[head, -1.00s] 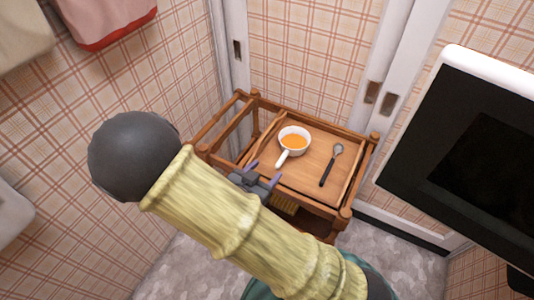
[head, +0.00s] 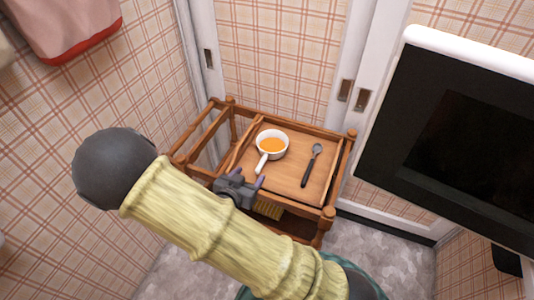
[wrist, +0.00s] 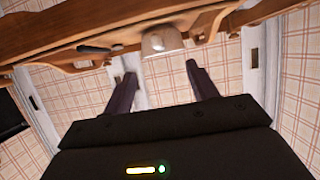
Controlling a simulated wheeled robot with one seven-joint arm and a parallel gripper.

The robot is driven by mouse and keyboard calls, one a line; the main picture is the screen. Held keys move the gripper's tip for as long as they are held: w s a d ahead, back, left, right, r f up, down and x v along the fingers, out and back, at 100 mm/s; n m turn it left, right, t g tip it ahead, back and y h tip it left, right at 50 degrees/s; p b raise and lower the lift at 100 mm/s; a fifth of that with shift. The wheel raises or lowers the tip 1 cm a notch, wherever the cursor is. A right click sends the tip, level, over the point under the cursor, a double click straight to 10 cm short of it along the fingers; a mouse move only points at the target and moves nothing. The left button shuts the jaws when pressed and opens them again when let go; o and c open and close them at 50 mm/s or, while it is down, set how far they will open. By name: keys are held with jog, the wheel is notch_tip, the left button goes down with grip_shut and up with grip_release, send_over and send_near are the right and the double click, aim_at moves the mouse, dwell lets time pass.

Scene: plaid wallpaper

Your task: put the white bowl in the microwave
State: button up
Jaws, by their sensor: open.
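The white bowl (head: 280,149) has a short handle and holds something orange. My gripper (head: 241,178) is open and empty at the tray's near edge, close to the handle but apart from the bowl. In the wrist view, the bowl lies beyond and between my two fingers (wrist: 161,73). The microwave (head: 408,85), with a dark front and white top, is at the right of the head view. Its inside is too dark to make out.
A dark-handled spoon (head: 312,165) lies on the tray to the right of the bowl. The cart has raised wooden rails (head: 201,130) at the left. Plaid walls and white door frames stand close behind. A pink towel (head: 70,25) hangs at upper left. Grey floor shows at lower right.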

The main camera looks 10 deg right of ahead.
aim_at(262, 160)
jog(key=b+x, duration=0.1)
jog(key=x, duration=0.5)
jog(key=shift+w+d, duration=0.15)
jog(key=shift+w, duration=0.1)
jog(key=shift+f, duration=0.1)
jog(key=b+x, duration=0.1)
jog(key=x, duration=0.4)
jog(key=shift+w, duration=0.1)
jog(key=shift+c, duration=0.2)
grip_shut()
